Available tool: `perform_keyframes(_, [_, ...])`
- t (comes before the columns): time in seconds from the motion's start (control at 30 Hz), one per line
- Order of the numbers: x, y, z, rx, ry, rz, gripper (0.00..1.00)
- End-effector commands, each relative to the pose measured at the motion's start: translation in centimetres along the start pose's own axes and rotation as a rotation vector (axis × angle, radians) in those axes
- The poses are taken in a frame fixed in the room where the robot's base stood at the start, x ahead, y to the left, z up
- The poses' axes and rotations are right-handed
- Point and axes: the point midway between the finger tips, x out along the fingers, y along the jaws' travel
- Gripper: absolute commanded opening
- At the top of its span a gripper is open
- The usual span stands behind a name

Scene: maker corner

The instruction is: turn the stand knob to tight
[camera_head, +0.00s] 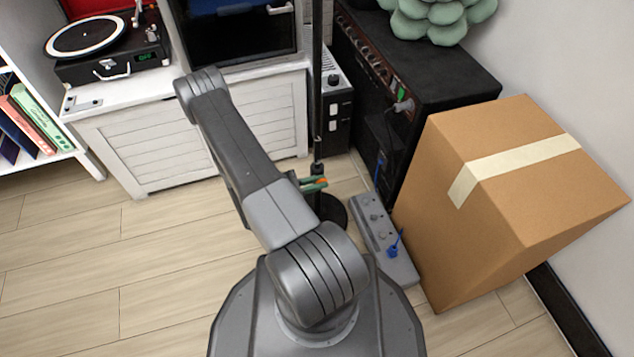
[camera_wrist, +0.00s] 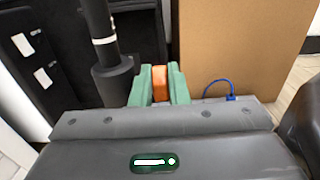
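The stand is a dark upright pole (camera_head: 317,80) on a round black base (camera_head: 333,212). In the wrist view the pole (camera_wrist: 97,22) has a white band and goes down into a thicker dark collar (camera_wrist: 112,82). The orange stand knob (camera_wrist: 159,83) is at the collar's right side. It also shows as a small orange spot in the head view (camera_head: 322,181). My gripper (camera_wrist: 159,90) has green fingers on both sides of the knob, with no clear gap between them and it. The fingertips and the knob's far end are partly hidden.
A grey pedal board (camera_head: 380,235) with blue plugs lies on the floor beside the stand. A black amplifier (camera_head: 430,75) and a white cabinet (camera_head: 200,130) with a turntable (camera_head: 85,38) stand behind. The left floor is clear.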

Motion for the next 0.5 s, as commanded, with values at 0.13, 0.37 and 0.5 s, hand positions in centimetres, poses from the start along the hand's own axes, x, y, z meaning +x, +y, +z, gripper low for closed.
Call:
perform_keyframes(0.13, [0.12, 0.02, 0.45, 0.001, 0.050, -0.001, 0.00])
perform_keyframes(0.37, [0.21, -0.01, 0.30, 0.000, 0.136, -0.002, 0.00])
perform_keyframes(0.5, [0.20, 0.00, 0.20, 0.000, 0.138, -0.001, 0.00])
